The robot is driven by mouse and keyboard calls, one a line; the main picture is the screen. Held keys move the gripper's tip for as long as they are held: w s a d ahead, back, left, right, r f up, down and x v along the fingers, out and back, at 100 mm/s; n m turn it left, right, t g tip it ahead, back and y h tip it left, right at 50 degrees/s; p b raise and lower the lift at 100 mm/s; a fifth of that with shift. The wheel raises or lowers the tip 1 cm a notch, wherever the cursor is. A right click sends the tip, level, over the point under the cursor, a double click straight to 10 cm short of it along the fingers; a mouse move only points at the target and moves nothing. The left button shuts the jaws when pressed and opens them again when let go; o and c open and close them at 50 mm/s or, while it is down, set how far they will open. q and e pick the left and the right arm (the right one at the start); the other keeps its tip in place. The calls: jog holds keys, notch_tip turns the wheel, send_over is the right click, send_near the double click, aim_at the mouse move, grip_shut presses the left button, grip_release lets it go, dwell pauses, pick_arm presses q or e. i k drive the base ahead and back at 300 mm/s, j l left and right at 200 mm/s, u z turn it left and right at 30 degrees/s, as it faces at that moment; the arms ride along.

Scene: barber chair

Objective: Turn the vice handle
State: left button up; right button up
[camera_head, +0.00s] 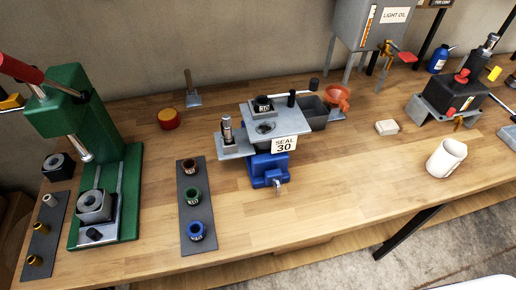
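A blue vice (262,172) stands at the middle of the workbench, near the front edge. A small silver metal piece (277,184) sticks out at its front; it may be the vice handle, but it is too small to tell. A grey plate (290,119) with a "SEAL 30" tag (284,145) sits above the vice and hides its upper part. Behind the plate, a thin light bar with black ends (302,92) shows; I cannot tell what it is joined to.
A green press (66,113) with a red lever stands at the left. A dark strip with several bushings (187,246) lies left of the vice. A white mug (446,158) and a dark device (447,102) stand at the right. Bare wood lies right of the vice.

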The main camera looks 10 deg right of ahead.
aim_at(277, 187)
jog(key=k+l+u, duration=0.2)
jog(key=l, duration=0.25)
jog(key=k+l+u, duration=0.2)
jog(key=l, duration=0.25)
jog(key=l+u, duration=0.15)
jog(key=l, duration=0.25)
jog(key=k+l+u, duration=0.2)
jog(key=l, duration=0.2)
jog(key=j+z, duration=0.3)
jog(key=j, duration=0.35)
jog(key=j+z, duration=0.35)
jog(key=j, duration=0.35)
jog(key=k+j+z, duration=0.15)
jog(key=j+z, duration=0.15)
jog(key=j, duration=0.3)
